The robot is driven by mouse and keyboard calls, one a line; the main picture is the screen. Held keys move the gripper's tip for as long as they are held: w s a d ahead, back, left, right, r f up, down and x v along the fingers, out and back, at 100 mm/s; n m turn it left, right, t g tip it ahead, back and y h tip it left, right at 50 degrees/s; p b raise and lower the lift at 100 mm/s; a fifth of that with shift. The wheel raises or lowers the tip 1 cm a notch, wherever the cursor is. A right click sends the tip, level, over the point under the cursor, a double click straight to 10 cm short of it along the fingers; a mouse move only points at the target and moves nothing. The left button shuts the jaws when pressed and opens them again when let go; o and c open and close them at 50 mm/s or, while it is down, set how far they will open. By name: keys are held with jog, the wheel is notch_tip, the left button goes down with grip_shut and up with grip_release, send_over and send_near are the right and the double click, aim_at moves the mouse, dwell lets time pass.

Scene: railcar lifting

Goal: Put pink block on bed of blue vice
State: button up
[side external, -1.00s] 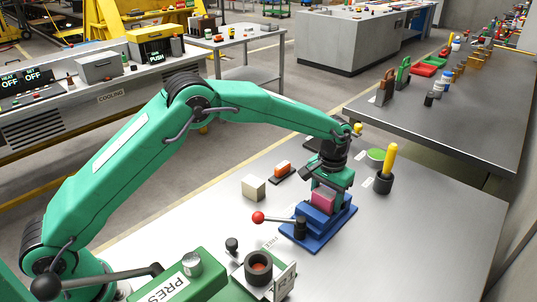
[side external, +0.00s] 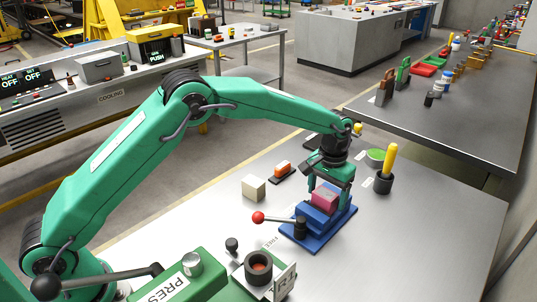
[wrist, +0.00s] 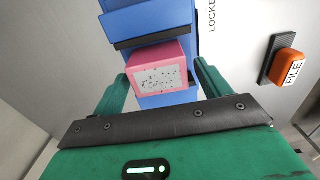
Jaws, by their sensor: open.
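The pink block (side external: 324,198) sits on the bed of the blue vice (side external: 317,233), between its jaws. In the wrist view the pink block (wrist: 158,72) shows a speckled pale face and lies against the dark jaw face of the blue vice (wrist: 152,22). My gripper (side external: 326,190) is over the vice with its green fingers spread. In the wrist view the fingers of my gripper (wrist: 163,90) stand on both sides of the block, with a gap at each side. The block's underside is hidden.
The vice handle with a red knob (side external: 258,217) sticks out to the left. A cream block (side external: 254,187) and an orange-topped file block (side external: 282,171) lie behind left. A black cup with a yellow-handled tool (side external: 386,172) and a green dish (side external: 376,156) stand to the right.

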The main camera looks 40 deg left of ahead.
aim_at(327, 192)
notch_tip(327, 192, up, 10)
jog(key=shift+r, duration=0.35)
dwell(0.6)
jog(key=s+a+r+t, duration=0.3)
jog(key=s+a+r, duration=0.95)
jog(key=s, duration=0.35)
jog(key=s+a+f+t, duration=0.1)
jog(key=s+a+f, duration=0.1)
jog(key=s, duration=0.7)
jog(key=s+a+f+t, duration=0.1)
jog(key=s+a+f, duration=0.1)
jog(key=s, duration=0.6)
jog(key=shift+s+a+f+t, duration=0.15)
jog(key=shift+s+a+t, duration=0.2)
jog(key=shift+a, duration=0.4)
